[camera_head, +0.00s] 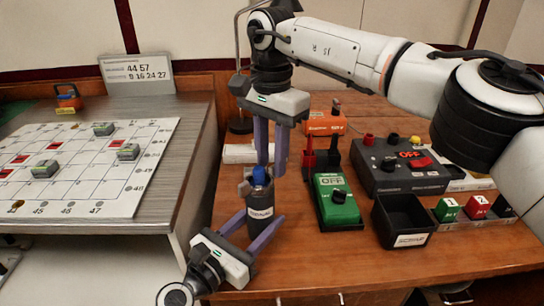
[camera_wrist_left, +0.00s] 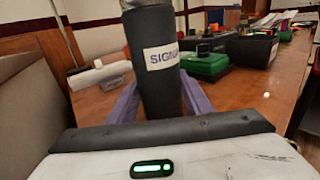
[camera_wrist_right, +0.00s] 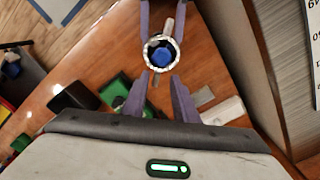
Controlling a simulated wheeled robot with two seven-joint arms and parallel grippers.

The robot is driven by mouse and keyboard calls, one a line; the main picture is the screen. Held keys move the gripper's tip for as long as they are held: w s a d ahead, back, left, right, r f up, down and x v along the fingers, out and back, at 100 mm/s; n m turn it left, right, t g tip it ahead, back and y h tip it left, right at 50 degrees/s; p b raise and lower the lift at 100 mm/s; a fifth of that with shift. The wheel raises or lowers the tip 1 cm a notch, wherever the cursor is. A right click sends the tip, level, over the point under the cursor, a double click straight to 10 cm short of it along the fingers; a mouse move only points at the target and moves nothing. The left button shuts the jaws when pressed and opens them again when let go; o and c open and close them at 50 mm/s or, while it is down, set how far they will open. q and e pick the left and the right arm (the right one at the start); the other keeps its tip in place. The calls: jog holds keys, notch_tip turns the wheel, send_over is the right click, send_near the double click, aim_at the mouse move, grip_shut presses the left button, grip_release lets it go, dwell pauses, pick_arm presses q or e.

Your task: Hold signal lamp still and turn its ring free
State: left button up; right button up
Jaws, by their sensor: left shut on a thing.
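The signal lamp (camera_head: 260,198) is a dark upright cylinder with a white label and a blue lens (camera_head: 260,175) on top. My left gripper (camera_head: 264,214) is shut on its body from the front; the left wrist view shows the labelled body (camera_wrist_left: 152,85) between the purple fingers. The ring (camera_wrist_right: 148,50) shows in the right wrist view as a pale band around the blue lens. My right gripper (camera_head: 271,163) points down from above, its fingers apart and empty. Its tips are close to the lamp's top; I cannot tell whether they touch the ring.
A green OFF box (camera_head: 337,205), an empty black bin (camera_head: 401,222) and a dark OFF panel (camera_head: 383,165) stand to the right on the wooden table. A white roll (camera_head: 238,154) lies behind the lamp. A grey desk with a white grid board (camera_head: 85,165) is at left.

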jog(key=shift+a, duration=0.1)
pick_arm(q)
jog(key=shift+a, duration=0.15)
pick_arm(e)
notch_tip(320, 180, up, 8)
jog(key=shift+f, duration=0.25)
dwell(0.4)
pick_arm(q)
jog(key=o, duration=1.6)
